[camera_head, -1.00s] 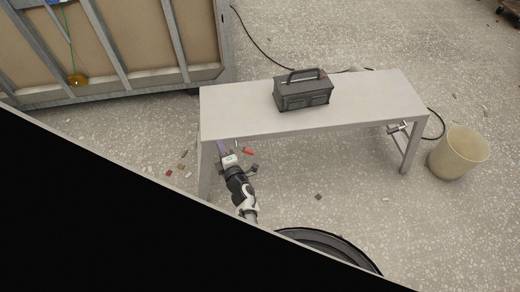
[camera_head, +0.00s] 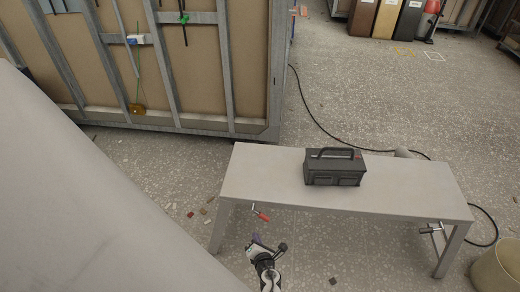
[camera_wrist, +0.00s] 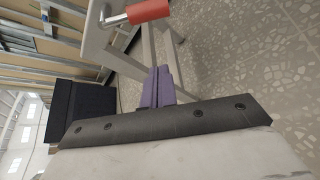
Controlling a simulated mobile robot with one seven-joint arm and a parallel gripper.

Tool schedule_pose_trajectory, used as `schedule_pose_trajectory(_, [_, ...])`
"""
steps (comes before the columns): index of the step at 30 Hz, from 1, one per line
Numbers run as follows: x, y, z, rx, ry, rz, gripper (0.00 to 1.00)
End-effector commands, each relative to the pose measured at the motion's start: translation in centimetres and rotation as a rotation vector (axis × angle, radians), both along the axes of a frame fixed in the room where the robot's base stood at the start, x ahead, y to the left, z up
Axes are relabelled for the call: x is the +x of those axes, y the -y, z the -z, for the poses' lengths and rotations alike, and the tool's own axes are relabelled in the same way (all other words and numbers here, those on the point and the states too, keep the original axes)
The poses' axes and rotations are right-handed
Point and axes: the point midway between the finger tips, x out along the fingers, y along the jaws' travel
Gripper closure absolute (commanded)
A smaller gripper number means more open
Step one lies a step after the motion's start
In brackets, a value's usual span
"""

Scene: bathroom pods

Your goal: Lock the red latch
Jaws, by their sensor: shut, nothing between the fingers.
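The red latch (camera_head: 261,213) is a small red handle on a metal rod at the left end of the grey table (camera_head: 250,188), just under its top. In the wrist view the red handle (camera_wrist: 149,11) shows large at the top, with its bent metal rod to the left. My gripper (camera_head: 256,239) is below the latch in the head view and apart from it. In the wrist view its purple fingers (camera_wrist: 158,86) are together and empty, with the latch beyond them. How far the latch is turned is hard to tell.
A dark toolbox (camera_head: 335,167) stands on the table. A second latch with a grey handle (camera_head: 432,228) is at the right end. A framed wall panel (camera_head: 190,65) stands behind left. A cable (camera_head: 330,122) and small debris lie on the floor. A beige bin (camera_head: 497,270) is at right.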

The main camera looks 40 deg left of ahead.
Motion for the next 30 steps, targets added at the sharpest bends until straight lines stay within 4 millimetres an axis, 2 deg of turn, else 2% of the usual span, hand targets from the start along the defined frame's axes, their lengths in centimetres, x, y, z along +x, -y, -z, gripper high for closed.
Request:
schedule_pose_trajectory(9, [3.7, -5.1, 2.7, 0.003, 0.001, -0.001, 1.00])
schedule_pose_trajectory(10, [4.0, -4.4, 1.3, 0.002, 0.000, 0.003, 1.00])
schedule_pose_trajectory(11, [4.2, -4.1, 0.8, 0.002, -0.001, 0.004, 1.00])
schedule_pose_trajectory(15, [5.0, -3.3, -0.2, 0.002, 0.000, 0.002, 1.00])
schedule_pose_trajectory(30, [5.5, -2.8, -0.6, 0.001, -0.001, 0.001, 1.00])
